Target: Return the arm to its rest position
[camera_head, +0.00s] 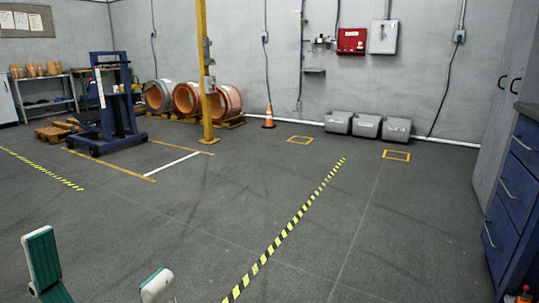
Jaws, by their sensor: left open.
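My left gripper (99,256) shows at the bottom left of the head view. Its two green and white fingers stand wide apart, with only bare floor seen between them. It is open and empty. The rest of the left arm is below the picture edge. My right gripper is not in view.
A blue lifter (112,110) stands at the left, with copper-coloured coils (187,98) behind it. A yellow post (203,70), an orange cone (269,117) and grey bins (367,126) are farther back. A blue drawer cabinet (512,200) stands at right. The middle floor is clear.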

